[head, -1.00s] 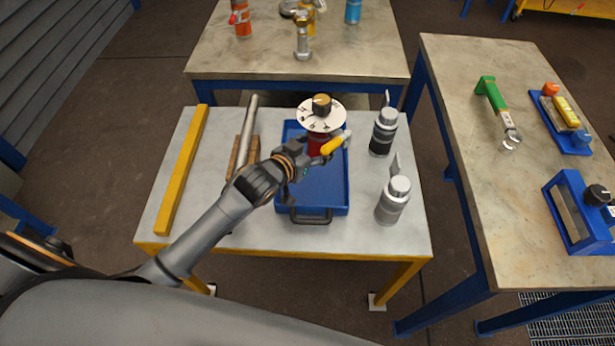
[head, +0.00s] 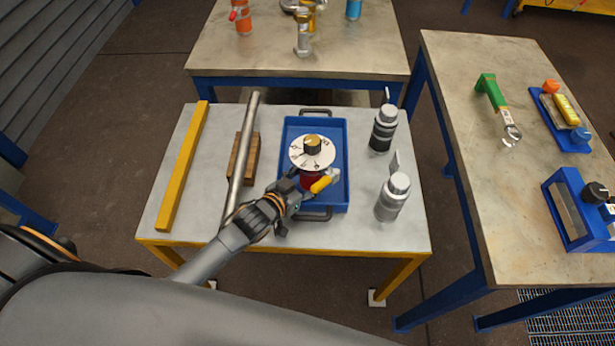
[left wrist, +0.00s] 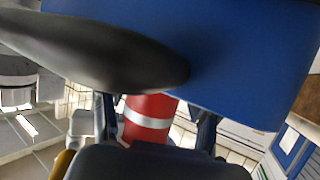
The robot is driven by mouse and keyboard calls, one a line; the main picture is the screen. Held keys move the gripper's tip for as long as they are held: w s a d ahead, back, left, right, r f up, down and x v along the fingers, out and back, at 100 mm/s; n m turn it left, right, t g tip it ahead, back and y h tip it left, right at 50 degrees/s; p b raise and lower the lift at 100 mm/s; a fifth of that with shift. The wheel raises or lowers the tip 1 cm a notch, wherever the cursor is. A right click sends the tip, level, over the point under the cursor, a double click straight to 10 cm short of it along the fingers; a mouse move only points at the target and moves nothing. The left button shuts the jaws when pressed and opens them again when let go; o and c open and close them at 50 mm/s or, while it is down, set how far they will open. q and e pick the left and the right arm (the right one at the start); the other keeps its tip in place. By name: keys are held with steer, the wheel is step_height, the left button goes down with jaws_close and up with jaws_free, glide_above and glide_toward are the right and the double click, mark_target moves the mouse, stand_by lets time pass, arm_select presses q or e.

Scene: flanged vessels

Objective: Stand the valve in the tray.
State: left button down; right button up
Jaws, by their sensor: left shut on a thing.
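My left gripper (head: 297,186) is shut on the valve from the front left. In the left wrist view, the red body with a white band (left wrist: 148,118) sits between the fingers, and a large blue surface fills the top. My right gripper is not in view.
A metal bar (head: 245,150) resting on a wooden block and a yellow bar (head: 184,165) lie left of the tray. Two grey canisters (head: 383,128) (head: 393,198) stand close on its right. The tray has dark handles at front and back.

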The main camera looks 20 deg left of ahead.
arm_select(q)
steer(key=shift+r, duration=0.15)
steer(key=shift+c, duration=1.8)
jaws_free()
steer(key=shift+f, duration=0.2)
steer(key=shift+r, duration=0.2)
steer(key=v, duration=1.2)
steer(key=shift+f, duration=0.1)
